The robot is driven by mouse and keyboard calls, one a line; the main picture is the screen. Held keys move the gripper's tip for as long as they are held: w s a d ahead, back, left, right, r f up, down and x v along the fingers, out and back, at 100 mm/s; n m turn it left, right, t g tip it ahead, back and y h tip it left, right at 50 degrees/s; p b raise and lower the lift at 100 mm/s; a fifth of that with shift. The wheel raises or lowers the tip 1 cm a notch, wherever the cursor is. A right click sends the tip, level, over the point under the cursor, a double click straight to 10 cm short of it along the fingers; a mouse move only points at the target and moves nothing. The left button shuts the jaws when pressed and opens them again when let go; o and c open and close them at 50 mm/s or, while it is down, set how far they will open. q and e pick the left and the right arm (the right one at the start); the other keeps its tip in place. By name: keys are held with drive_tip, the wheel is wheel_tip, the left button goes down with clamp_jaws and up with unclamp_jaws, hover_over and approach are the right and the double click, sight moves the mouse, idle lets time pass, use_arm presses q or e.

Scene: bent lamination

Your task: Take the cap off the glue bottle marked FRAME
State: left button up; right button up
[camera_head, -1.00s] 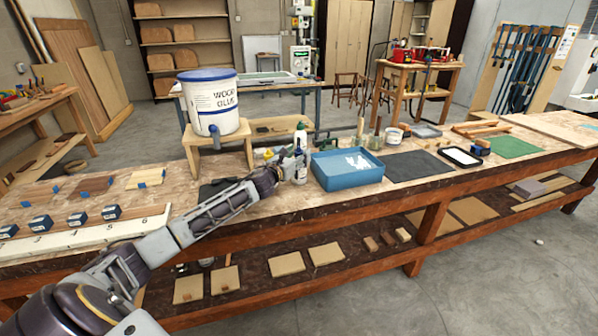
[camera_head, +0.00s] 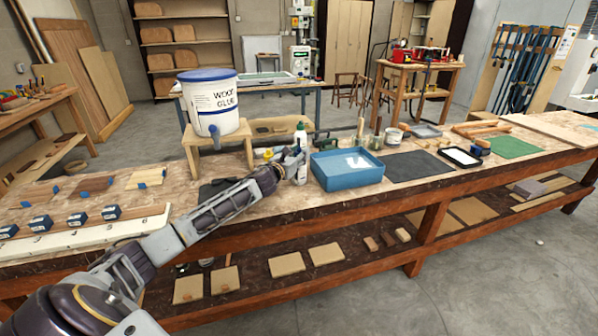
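A white bottle with a dark cap (camera_head: 301,136) stands on the workbench left of the blue tray; its label is too small to read, so I cannot tell whether it is marked FRAME. My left gripper (camera_head: 292,160) is at this bottle's left side, overlapping part of it in the view. Its fingers are too small and dark to tell whether they are open, shut or touching the bottle. A small yellow and white item (camera_head: 268,154) shows just behind the gripper, partly hidden. My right gripper is out of view.
The blue tray (camera_head: 347,180) with white pieces in it is just right of the gripper. A wood glue bucket (camera_head: 213,105) stands on a wooden stand behind, to the left. A dark mat (camera_head: 418,167) lies clear farther right. Small blue-marked blocks (camera_head: 76,219) line the left front.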

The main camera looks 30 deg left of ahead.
use_arm(q)
drive_tip(key=shift+f, duration=0.1)
clamp_jaws()
drive_tip(key=shift+r, duration=0.6)
wheel_tip(320, 180, up, 7)
drive_tip(key=shift+f+p, duration=0.15)
drive_tip(key=shift+p, duration=1)
drive_tip(key=shift+r+p, duration=0.35)
drive_tip(key=shift+r, duration=0.8)
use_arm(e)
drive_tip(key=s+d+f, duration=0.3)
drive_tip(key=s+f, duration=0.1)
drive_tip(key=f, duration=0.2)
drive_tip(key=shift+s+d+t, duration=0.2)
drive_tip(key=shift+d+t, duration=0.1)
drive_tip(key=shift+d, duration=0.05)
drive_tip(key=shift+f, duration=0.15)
